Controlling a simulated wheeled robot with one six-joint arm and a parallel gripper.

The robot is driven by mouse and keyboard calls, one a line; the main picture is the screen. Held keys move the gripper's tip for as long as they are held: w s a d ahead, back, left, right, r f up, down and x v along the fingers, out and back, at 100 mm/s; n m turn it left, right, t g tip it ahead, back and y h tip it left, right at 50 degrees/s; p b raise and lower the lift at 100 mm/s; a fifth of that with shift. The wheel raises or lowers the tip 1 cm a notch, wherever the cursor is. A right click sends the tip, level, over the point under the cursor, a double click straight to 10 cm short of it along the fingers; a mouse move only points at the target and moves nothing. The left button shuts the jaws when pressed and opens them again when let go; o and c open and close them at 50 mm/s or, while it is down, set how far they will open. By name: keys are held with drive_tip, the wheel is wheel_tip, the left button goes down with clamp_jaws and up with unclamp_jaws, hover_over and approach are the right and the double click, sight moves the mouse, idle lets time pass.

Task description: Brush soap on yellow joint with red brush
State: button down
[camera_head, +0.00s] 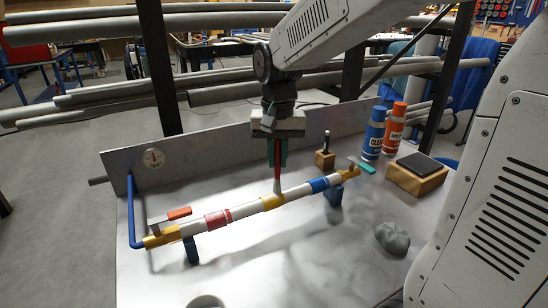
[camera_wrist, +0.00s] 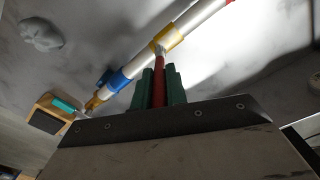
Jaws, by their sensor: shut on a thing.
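My gripper (camera_head: 277,152) is shut on the red brush (camera_head: 277,176), which points down with its pale bristle end at the pipe. The pipe (camera_head: 247,210) is white with coloured bands and lies on blue supports. The yellow joint (camera_head: 273,202) is the band near the pipe's middle, right below the brush tip. In the wrist view the brush (camera_wrist: 158,84) stands between the green fingers (camera_wrist: 159,88), and its tip overlaps the edge of the yellow joint (camera_wrist: 170,38). The tip appears to touch the joint or be very close to it.
A blue bottle (camera_head: 374,134) and an orange bottle (camera_head: 394,130) stand at the back right, by a wooden block with a dark pad (camera_head: 416,174). A grey lump (camera_head: 392,238) lies at the right. A gauge (camera_head: 153,158) is on the back panel. The front of the table is mostly clear.

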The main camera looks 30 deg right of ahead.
drive_tip(key=a, duration=0.4)
drive_tip(key=shift+a, duration=0.2)
idle(0.9)
drive_tip(key=shift+r, duration=2.95)
